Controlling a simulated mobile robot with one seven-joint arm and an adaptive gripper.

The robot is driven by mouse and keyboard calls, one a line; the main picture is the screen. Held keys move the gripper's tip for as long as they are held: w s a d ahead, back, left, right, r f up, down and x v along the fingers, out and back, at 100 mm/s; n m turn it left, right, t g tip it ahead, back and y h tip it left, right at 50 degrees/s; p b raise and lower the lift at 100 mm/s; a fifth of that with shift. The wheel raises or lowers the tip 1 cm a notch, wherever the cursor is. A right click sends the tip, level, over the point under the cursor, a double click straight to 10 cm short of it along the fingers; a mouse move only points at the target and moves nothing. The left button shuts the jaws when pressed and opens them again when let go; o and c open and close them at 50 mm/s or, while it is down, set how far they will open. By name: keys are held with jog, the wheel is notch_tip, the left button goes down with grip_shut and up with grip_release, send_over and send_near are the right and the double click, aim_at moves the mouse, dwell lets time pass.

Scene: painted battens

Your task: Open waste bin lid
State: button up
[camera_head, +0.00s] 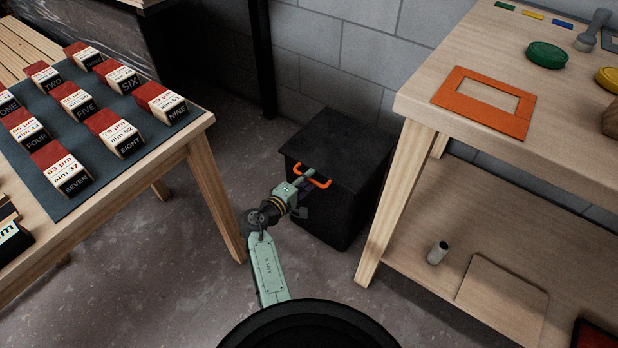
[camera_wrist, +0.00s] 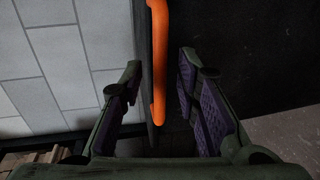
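The waste bin (camera_head: 330,218) is a black box on the floor between the two tables. Its flat black lid (camera_head: 335,145) lies closed on top, with an orange handle (camera_head: 313,176) at the front edge. My gripper (camera_head: 306,180) is at the handle. In the wrist view the orange handle (camera_wrist: 160,60) runs between the two fingers of my gripper (camera_wrist: 164,100). The fingers are apart, with a gap visible on both sides of the handle.
A table (camera_head: 215,118) with labelled red, white and black blocks (camera_head: 115,132) stands at the left. A wooden workbench (camera_head: 410,100) with a lower shelf (camera_head: 420,235) stands close at the right. A block wall (camera_head: 350,60) is behind the bin.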

jog(key=shift+w+d+f, duration=0.15)
jog(key=shift+w+d, duration=0.2)
jog(key=shift+w, duration=0.1)
grip_shut()
dwell(0.7)
